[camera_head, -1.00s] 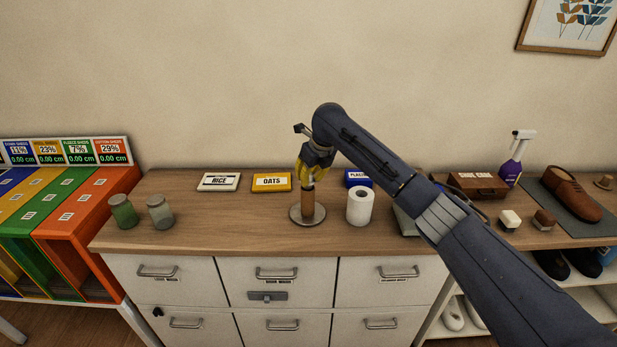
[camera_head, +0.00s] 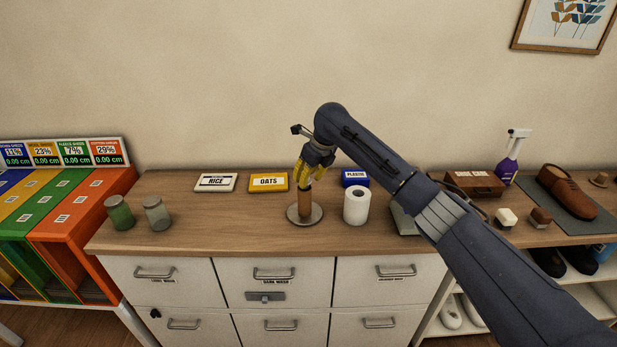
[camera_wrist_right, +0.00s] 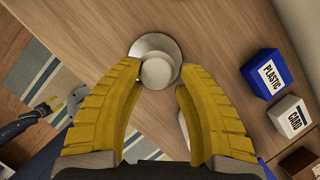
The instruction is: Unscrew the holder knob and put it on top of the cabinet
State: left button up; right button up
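My right gripper (camera_head: 308,172) points down at the top of the post. In the wrist view its yellow fingers (camera_wrist_right: 160,72) are apart, one on each side of the knob, with a gap visible at least on the right. My left gripper (camera_wrist_right: 50,103) shows small at the left of the wrist view.
A white paper roll (camera_head: 356,206) stands close right of the holder. Behind are RICE (camera_head: 216,182), OATS (camera_head: 268,182) and PLASTIC (camera_head: 355,177) boxes. Two jars (camera_head: 157,213) stand at the left. The cabinet top between jars and holder is clear.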

jog(key=shift+a, duration=0.1)
jog(key=shift+s+a+r+m+t+h, duration=0.1)
jog(key=shift+m+t+h, duration=0.1)
jog(key=shift+m, duration=0.35)
jog(key=shift+a+m+t+h, duration=0.1)
jog(key=shift+m+h, duration=0.1)
jog(key=shift+m, duration=0.35)
jog(key=shift+s+a+m+t+h, duration=0.15)
jog(key=shift+m+h, duration=0.2)
jog(key=shift+m, duration=0.6)
jog(key=shift+m+t+h, duration=0.15)
jog(key=shift+m+h, duration=0.2)
jog(key=shift+m, duration=0.6)
